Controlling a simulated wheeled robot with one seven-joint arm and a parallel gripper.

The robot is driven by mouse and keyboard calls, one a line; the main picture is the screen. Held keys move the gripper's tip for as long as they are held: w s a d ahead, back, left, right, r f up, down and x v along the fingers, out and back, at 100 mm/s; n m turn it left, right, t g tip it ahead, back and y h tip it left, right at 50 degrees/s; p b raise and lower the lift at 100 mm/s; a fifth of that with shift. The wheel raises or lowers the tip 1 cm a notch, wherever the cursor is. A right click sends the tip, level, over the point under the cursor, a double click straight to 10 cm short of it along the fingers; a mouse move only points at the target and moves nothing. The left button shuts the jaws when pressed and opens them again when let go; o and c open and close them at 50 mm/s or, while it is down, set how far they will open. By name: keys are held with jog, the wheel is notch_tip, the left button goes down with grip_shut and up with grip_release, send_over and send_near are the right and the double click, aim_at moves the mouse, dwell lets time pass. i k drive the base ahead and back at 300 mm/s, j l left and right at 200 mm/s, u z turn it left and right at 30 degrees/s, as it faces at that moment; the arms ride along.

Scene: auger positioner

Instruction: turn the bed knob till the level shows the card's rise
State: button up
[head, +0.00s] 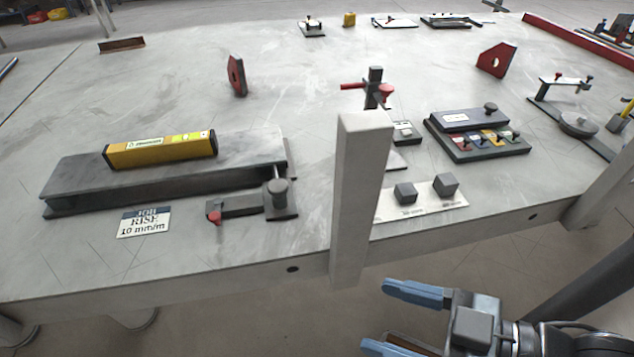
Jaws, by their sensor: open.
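A dark grey bed (75,183) lies at the left of the table. A yellow level (160,150) rests on top of it, with its vial and readout too small to read. The knob (278,191) is a grey round cap on a post at the bed's right end. A dark bar with a red tip (215,217) lies in front of the bed near the knob. The card (144,222) lies in front of the bed and reads "JOB RISE 10 mm/m". My gripper (391,317) is open and empty, below the table's front edge at the lower right, away from the knob.
A grey upright post (360,200) stands at the table's front edge, between my gripper and the knob. Right of it are a white plate with two dark blocks (425,206) and a dark box with coloured labels (478,135). Red angle pieces (236,75) stand farther back.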

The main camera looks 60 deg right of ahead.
aim_at(277, 188)
jog(key=k+l, duration=0.2)
jog(key=k, duration=0.25)
jog(key=k+l, duration=0.2)
jog(key=k, duration=0.2)
jog(key=k+l, duration=0.2)
jog(key=k, duration=0.25)
